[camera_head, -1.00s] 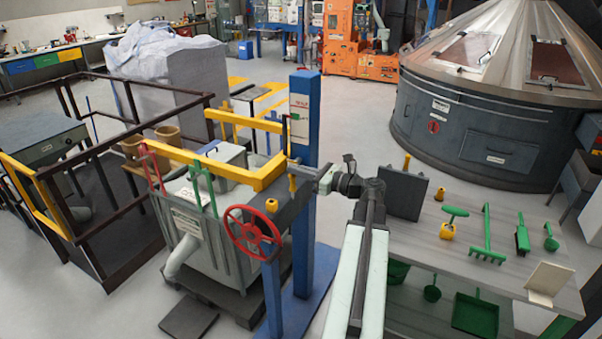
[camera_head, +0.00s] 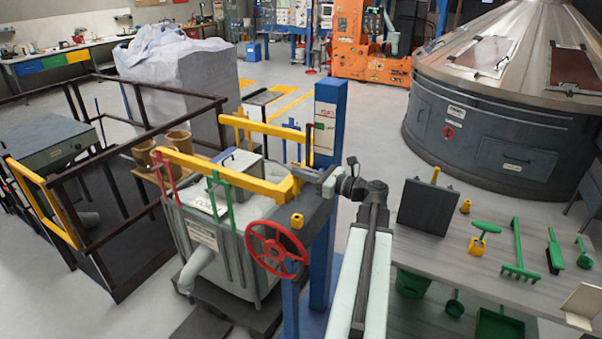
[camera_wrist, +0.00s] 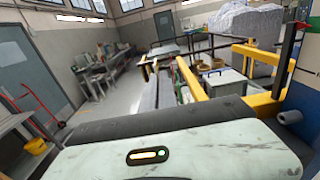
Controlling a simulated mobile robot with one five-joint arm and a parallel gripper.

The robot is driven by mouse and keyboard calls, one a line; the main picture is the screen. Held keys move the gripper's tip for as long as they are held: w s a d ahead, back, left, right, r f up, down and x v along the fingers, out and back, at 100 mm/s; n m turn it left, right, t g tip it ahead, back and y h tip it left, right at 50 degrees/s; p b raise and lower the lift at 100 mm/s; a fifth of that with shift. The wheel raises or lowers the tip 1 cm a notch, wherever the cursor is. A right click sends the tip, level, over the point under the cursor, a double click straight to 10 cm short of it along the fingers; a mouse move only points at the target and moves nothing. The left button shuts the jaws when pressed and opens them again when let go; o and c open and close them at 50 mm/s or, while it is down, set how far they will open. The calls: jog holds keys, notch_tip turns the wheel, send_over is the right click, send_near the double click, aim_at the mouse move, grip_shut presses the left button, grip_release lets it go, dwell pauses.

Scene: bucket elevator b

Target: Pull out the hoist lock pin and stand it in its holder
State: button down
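My gripper (camera_head: 326,182) is in the head view at the end of my arm, close to the right end of the yellow hoist beam (camera_head: 235,177) and beside the blue post (camera_head: 327,130). Its fingers are too small and overlapped to read. In the wrist view its pale body fills the bottom, and the fingers do not show clearly. A small yellow block (camera_head: 297,221) sits just below the beam end, above the red handwheel (camera_head: 277,249). I cannot make out the lock pin for certain; it may be hidden at the gripper. I cannot tell which part is its holder.
A bench (camera_head: 455,262) to the right carries a dark panel (camera_head: 425,208), a yellow-and-green tool (camera_head: 483,238) and green hand tools. Dark railings (camera_head: 110,270) stand at left. A large grey cone-topped vessel (camera_head: 500,130) is at back right. The floor behind the post is open.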

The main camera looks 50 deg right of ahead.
jog(key=shift+s+f+b, duration=0.1)
jog(key=shift+f+b, duration=2.75)
jog(key=shift+f, duration=0.05)
jog(key=shift+f+b, duration=2.3)
jog(key=c, duration=1.6)
grip_release()
jog(key=v, duration=0.8)
